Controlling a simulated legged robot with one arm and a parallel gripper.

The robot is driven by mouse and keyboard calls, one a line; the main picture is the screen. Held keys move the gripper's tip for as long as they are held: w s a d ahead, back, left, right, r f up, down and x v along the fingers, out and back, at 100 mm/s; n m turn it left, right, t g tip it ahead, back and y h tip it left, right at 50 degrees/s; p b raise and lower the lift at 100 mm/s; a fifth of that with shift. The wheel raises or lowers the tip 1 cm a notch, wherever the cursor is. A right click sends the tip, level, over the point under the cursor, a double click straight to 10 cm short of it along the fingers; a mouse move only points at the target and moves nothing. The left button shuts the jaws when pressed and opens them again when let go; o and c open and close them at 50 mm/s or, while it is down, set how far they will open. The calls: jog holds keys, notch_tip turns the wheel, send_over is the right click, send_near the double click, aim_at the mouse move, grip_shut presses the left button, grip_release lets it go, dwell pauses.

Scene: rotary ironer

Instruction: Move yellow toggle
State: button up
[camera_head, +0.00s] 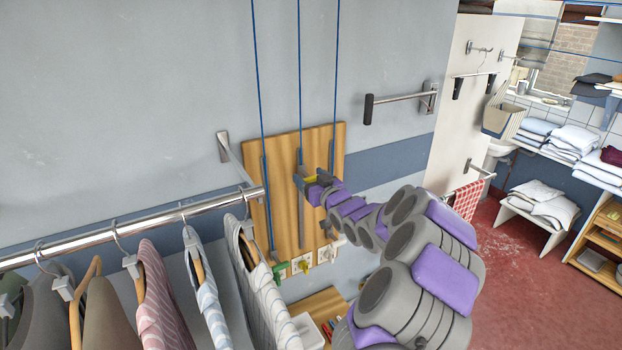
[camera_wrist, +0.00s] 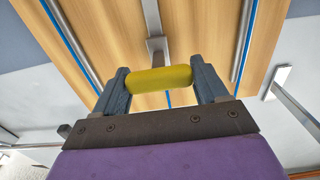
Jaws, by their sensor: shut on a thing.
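The yellow toggle (camera_wrist: 160,79) is a short rounded bar on a grey metal stem in front of a wooden board. It sits crosswise between the two dark fingers of my gripper (camera_wrist: 161,88), which are shut on its ends in the wrist view. In the head view, my gripper (camera_head: 322,181) is at the right half of the wooden board (camera_head: 283,215), and only a small yellow bit of the toggle (camera_head: 311,178) shows. Vertical metal rails with blue cords run along the board. The toggle's stem meets the middle rail (camera_wrist: 153,20) in the wrist view.
A chrome rail (camera_head: 150,222) with hanging striped shirts (camera_head: 207,287) stands close at the left. A wall bar with a black end (camera_head: 400,97) juts out at the upper right of the board. Several small switches (camera_head: 302,263) sit below the board. Red floor (camera_head: 530,280) is open at the right.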

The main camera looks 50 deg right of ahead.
jog(key=c, duration=0.8)
notch_tip(320, 180, down, 31)
jog(key=b, duration=1.4)
jog(key=shift+s+f, duration=0.1)
jog(key=o, duration=1.1)
jog(key=shift+c, duration=0.2)
jog(key=o, duration=0.4)
jog(key=shift+d, duration=0.1)
jog(key=shift+c, duration=0.2)
jog(key=shift+s, duration=0.1)
jog(key=b+v, duration=0.1)
jog(key=v, duration=1.6)
jog(key=shift+d, duration=0.1)
